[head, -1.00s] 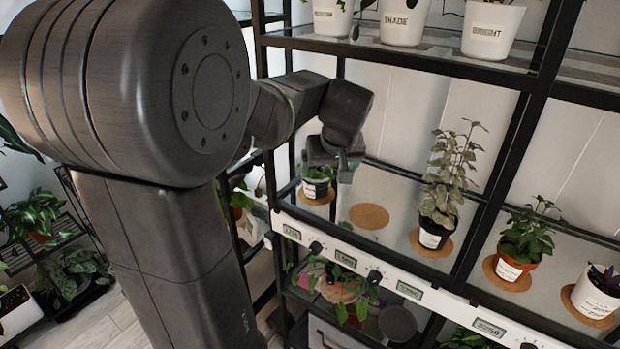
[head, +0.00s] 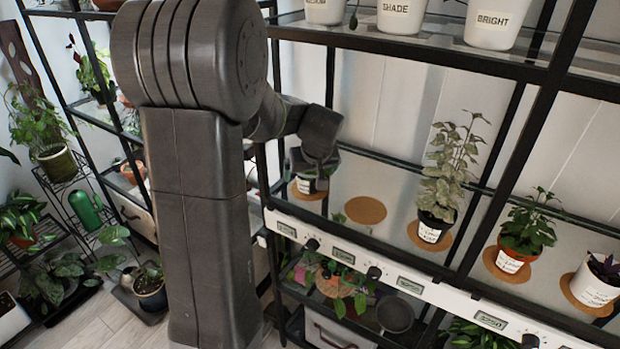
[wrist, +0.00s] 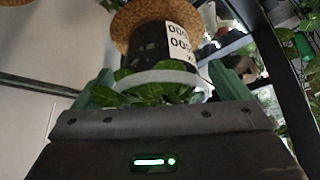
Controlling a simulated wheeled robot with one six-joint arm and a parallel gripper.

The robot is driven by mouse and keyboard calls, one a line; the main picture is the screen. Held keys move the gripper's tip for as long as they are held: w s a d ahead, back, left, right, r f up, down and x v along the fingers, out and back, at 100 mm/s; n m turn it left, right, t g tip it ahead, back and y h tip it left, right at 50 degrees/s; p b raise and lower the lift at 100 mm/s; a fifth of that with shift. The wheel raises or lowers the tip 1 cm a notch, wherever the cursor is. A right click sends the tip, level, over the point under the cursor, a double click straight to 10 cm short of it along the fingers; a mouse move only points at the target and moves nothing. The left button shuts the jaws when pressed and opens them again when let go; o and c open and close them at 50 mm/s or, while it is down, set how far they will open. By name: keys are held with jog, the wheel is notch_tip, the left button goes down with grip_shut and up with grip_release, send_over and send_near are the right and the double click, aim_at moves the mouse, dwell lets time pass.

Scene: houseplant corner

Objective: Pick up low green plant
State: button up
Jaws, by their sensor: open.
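A low green plant in a dark pot with a white label (head: 305,186) stands on a round cork mat at the left end of the glass shelf. My gripper (head: 316,170) is at this plant and partly hides its leaves in the head view. In the wrist view, which shows things upside down, the pot (wrist: 152,42) has a pale rim and its leaves (wrist: 150,86) lie between the two green fingers of my gripper (wrist: 164,76). The fingers are apart, one on each side. Whether they touch the pot cannot be told.
An empty cork mat (head: 366,210) lies to the right. Beyond it stand a tall pale-leaved plant (head: 447,175), a green plant in an orange pot (head: 524,235) and a white pot (head: 594,284). A black shelf post and white pots (head: 401,16) above border the space.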

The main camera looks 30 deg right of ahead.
jog(key=c, duration=1.1)
jog(key=shift+o, duration=0.2)
